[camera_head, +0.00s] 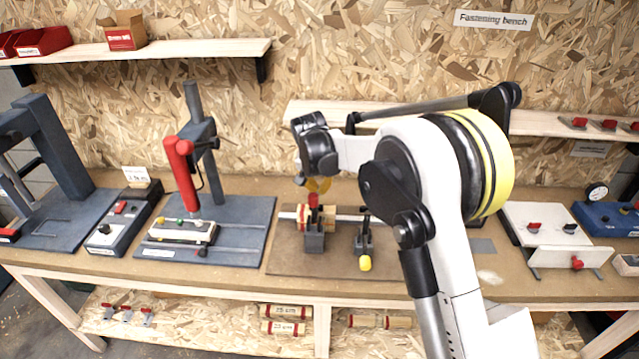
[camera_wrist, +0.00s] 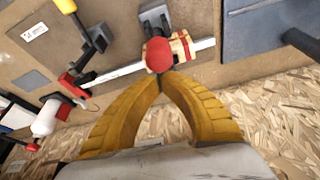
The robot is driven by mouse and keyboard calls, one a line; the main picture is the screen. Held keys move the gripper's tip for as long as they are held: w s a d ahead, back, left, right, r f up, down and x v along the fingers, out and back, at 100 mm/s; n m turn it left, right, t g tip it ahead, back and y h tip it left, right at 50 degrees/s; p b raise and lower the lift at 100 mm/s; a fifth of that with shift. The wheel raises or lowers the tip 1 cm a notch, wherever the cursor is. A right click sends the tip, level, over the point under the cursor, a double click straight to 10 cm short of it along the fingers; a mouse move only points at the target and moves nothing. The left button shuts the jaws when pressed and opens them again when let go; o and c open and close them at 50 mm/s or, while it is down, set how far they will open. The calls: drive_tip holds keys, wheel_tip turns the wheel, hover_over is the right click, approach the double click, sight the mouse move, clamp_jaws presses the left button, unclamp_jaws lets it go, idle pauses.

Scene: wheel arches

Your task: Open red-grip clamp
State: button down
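The red-grip clamp (camera_head: 314,242) stands on a brown board on the bench, with its red grip (camera_head: 313,200) upright on top. In the wrist view the red grip (camera_wrist: 158,55) is seen end-on, with the clamp's dark base (camera_wrist: 155,18) beyond it. My gripper (camera_head: 318,185) is just above the red grip. Its yellow fingers (camera_wrist: 162,77) meet at the tips right by the grip, with nothing visible between them; whether they touch the grip is unclear. A wooden block with red bands (camera_wrist: 182,48) sits beside the clamp on a pale bar (camera_wrist: 120,72).
A yellow-grip clamp (camera_head: 364,245) stands to the right, its yellow grip (camera_head: 365,264) low toward the front. A red-handled press (camera_head: 181,175) stands left. A white fixture (camera_head: 545,225) is at right. The back wall and shelf are close behind my gripper.

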idle(0.4)
drive_tip(key=shift+s+t+b, duration=0.4)
drive_tip(key=shift+b, duration=0.05)
